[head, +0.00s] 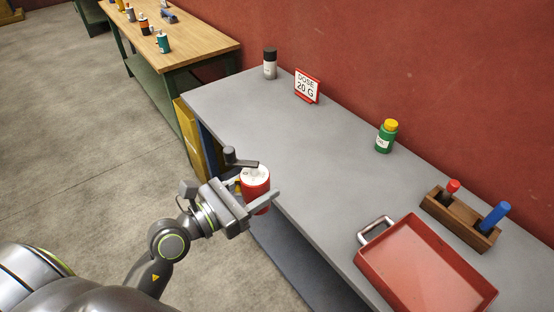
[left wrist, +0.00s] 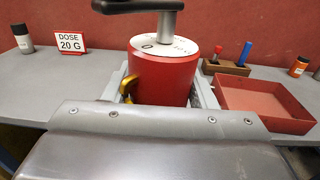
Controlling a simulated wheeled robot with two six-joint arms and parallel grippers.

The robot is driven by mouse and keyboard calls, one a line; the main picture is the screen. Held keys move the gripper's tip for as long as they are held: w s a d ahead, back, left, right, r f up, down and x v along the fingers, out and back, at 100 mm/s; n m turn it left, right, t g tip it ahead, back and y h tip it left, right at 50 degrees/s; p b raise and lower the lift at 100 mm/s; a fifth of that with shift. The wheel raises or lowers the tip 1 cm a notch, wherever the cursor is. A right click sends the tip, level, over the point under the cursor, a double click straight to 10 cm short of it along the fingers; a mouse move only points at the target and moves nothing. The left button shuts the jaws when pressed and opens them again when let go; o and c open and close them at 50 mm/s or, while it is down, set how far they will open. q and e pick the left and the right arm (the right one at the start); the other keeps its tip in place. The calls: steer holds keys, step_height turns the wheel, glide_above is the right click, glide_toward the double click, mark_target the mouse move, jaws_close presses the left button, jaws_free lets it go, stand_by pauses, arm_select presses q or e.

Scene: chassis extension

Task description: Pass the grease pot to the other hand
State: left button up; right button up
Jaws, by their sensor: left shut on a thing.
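The grease pot (head: 257,189) is a red cylinder with a white top and a dark crank-like handle above it. My left gripper (head: 257,199) is shut on the pot's body and holds it upright by the front edge of the grey bench. In the left wrist view the pot (left wrist: 165,78) stands between the two fingers, with a brass-coloured handle (left wrist: 128,86) on its left side. The lower part of the pot is hidden behind my gripper there. My right gripper shows in neither view.
A wooden table (head: 190,42) stands behind.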

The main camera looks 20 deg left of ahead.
arm_select(q)
steer(key=w+d+r+m+g+h, duration=0.1)
steer(key=w+d+r, duration=0.5)
steer(key=w+r, duration=0.25)
steer(key=w+d+r+m+h, duration=0.1)
steer(key=w+d+r, duration=0.5)
steer(key=w+r, duration=0.25)
steer(key=w+d+f+m+g+h, duration=0.1)
steer(key=f+m+g+h, duration=0.2)
steer(key=f, duration=1)
steer(key=w+d+f+m+g+h, duration=0.1)
steer(key=f+m+g+h, duration=0.3)
steer(key=f+g, duration=0.5)
steer(key=shift+w+d+f+m, duration=0.4)
steer(key=shift+d+f+m, duration=0.4)
steer(key=shift+f, duration=1.85)
steer(key=shift+s+g, duration=0.1)
steer(key=shift+g, duration=0.2)
steer(key=s+a+r+n+t+y, duration=0.1)
steer(key=s+r+n+t, duration=0.15)
steer(key=s+r, duration=0.7)
steer(key=s+a+r+n+t, duration=0.1)
steer(key=s+r+t, duration=0.2)
steer(key=s+r, duration=0.6)
step_height(320, 180, down, 6)
steer(key=w+d+m+g, duration=0.1)
steer(key=m+g, duration=0.8)
steer(key=g, duration=0.5)
steer(key=shift+w+f, duration=0.2)
steer(key=shift+w, duration=0.1)
